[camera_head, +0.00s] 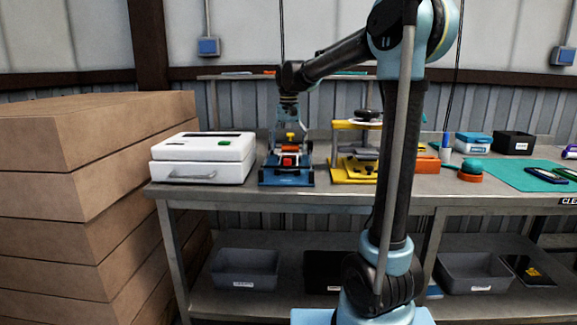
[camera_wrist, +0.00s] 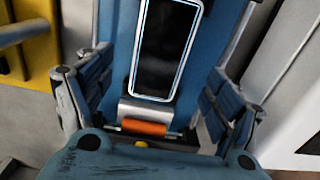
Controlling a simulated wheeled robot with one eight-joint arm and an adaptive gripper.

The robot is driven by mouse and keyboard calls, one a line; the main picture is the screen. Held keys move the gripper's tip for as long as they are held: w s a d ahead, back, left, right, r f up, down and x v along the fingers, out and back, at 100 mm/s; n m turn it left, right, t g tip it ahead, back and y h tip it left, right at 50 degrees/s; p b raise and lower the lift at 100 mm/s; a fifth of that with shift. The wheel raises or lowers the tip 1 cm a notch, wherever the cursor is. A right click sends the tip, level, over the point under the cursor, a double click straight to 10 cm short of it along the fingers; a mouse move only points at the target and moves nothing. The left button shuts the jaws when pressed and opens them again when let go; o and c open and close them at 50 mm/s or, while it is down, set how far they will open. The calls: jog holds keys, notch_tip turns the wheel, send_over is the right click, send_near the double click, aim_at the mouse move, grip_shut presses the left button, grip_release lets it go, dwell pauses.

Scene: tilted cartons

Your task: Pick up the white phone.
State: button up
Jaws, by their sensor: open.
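The white phone (camera_wrist: 165,50) shows in the wrist view as a dark screen with a thin white rim. It lies on a blue fixture (camera_wrist: 215,50) with a metal block and an orange bar (camera_wrist: 143,127) at its near end. My gripper (camera_wrist: 158,78) is open, with one finger to each side of the phone and visible gaps between. In the camera_head view my gripper (camera_head: 291,122) hangs over the blue fixture (camera_head: 287,178) on the bench. I cannot make out the phone there.
A white box (camera_head: 203,160) stands left of the fixture on the bench (camera_head: 440,186). A yellow press (camera_head: 357,166) stands close on its right. Stacked cartons (camera_head: 85,170) fill the far left. A green mat (camera_head: 518,174) lies farther right.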

aim_at(289, 156)
jog(key=f, duration=0.4)
jog(key=shift+s+f, duration=0.2)
jog(key=shift+f, duration=0.2)
jog(key=c, duration=1.4)
jog(key=shift+r, duration=0.15)
